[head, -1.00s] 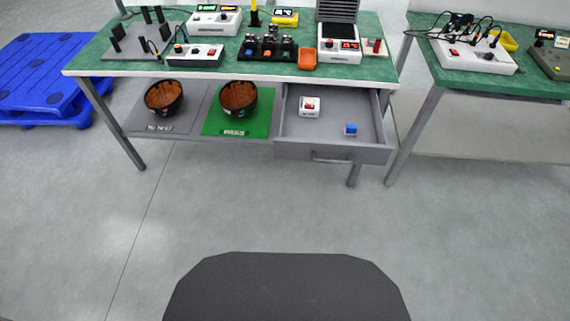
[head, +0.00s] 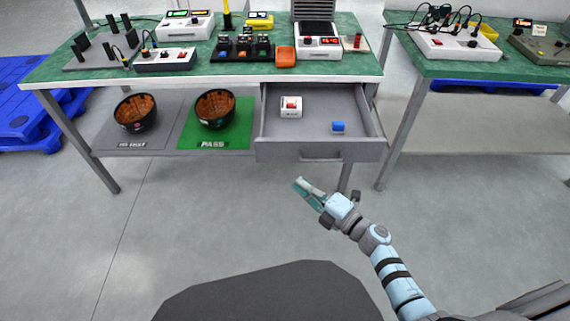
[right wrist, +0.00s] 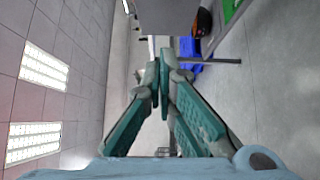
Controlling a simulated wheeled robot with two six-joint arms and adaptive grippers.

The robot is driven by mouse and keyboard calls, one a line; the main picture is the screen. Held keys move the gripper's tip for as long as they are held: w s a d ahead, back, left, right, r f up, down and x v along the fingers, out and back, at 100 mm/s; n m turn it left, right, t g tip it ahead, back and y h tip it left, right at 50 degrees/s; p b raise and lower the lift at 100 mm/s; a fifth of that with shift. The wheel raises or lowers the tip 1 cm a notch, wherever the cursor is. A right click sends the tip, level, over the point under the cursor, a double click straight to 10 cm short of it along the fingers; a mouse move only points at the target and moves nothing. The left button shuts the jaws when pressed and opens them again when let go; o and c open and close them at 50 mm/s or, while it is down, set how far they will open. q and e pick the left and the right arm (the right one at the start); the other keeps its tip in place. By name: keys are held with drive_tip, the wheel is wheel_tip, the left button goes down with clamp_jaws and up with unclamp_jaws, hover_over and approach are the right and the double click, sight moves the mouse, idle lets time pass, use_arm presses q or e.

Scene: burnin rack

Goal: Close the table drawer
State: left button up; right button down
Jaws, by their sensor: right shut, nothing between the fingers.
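The table drawer (head: 315,150) stands pulled out under the right part of the green-topped table (head: 200,82). Its grey front has a handle (head: 320,158). A white block with a red part (head: 291,107) and a small blue block (head: 338,127) lie inside it. My right gripper (head: 300,184) is in front of and below the drawer front, apart from it in the head view, with its fingers shut and empty. In the right wrist view the teal fingers (right wrist: 163,55) meet at their tips. My left gripper is not in view.
Two bowls, one on a grey mat (head: 107,138) and one on a green mat (head: 186,142), stand on the shelf left of the drawer. Devices crowd the tabletop. A second table (head: 480,69) stands at right. The floor before the drawer is clear.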

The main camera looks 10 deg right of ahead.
drive_tip(key=b, duration=0.2)
approach(273, 151)
drive_tip(key=a, duration=0.4)
drive_tip(key=w, duration=0.2)
drive_tip(key=w+d+b, duration=0.1)
drive_tip(key=w, duration=0.1)
drive_tip(key=shift+d, duration=0.2)
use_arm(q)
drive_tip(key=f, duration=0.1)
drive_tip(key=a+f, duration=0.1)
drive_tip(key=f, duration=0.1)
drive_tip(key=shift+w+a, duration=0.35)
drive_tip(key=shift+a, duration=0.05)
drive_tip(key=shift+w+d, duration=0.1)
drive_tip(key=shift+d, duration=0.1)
